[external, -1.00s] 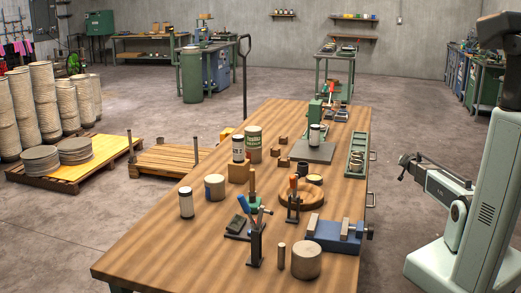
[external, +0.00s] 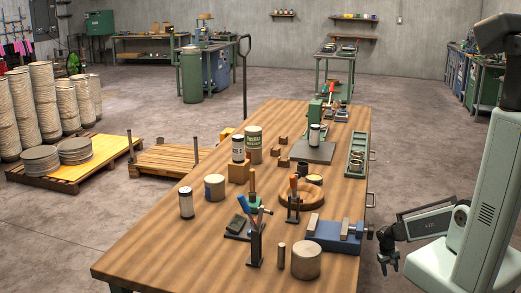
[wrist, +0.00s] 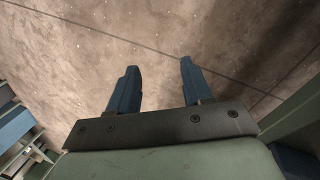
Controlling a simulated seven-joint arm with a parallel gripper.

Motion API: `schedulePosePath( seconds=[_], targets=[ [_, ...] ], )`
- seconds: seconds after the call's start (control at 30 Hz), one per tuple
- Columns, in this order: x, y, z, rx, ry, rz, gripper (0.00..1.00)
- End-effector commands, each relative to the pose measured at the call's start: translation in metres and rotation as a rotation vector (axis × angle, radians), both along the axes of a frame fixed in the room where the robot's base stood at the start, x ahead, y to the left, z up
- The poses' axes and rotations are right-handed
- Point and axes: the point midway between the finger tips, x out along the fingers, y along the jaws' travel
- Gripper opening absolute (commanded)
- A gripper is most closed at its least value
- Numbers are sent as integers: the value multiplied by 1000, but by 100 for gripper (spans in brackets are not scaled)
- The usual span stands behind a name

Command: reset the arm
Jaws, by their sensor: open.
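My gripper (external: 387,263) hangs pointing down beside the right edge of the workbench, close to my base in the external view. In the wrist view its two dark blue fingers (wrist: 154,88) are spread apart with nothing between them, over bare concrete floor. My arm is folded near my body, clear of the bench. The wooden workbench (external: 165,250) stands to the left of my gripper.
A blue vise (external: 330,236) sits at the bench's near right edge, closest to my gripper. A wooden bowl (external: 302,203), a tool holder (external: 256,247), jars and blocks stand on the bench. Concrete floor around my gripper is clear.

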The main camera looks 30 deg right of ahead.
Motion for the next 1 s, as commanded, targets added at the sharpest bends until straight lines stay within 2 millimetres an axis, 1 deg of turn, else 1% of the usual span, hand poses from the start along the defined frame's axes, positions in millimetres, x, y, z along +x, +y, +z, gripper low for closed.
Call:
schedulePosePath(
  seconds=[0.03,0.07,0.1,0.17,0.2,0.3,0.4,0.5,0.53,1.0],
  targets=[
    [-25,16,-6,33,56,31,50],
    [-38,25,-9,53,91,49,50],
    [-56,36,-13,82,135,73,50],
    [-83,52,-18,126,199,108,50],
    [-99,62,-20,155,239,130,50],
    [-137,83,-22,222,331,180,50],
    [-166,97,-22,277,401,218,50],
    [-186,107,-21,316,446,243,50],
    [-188,108,-21,321,452,247,50],
    [-188,108,-21,321,452,247,50]
  ],
)
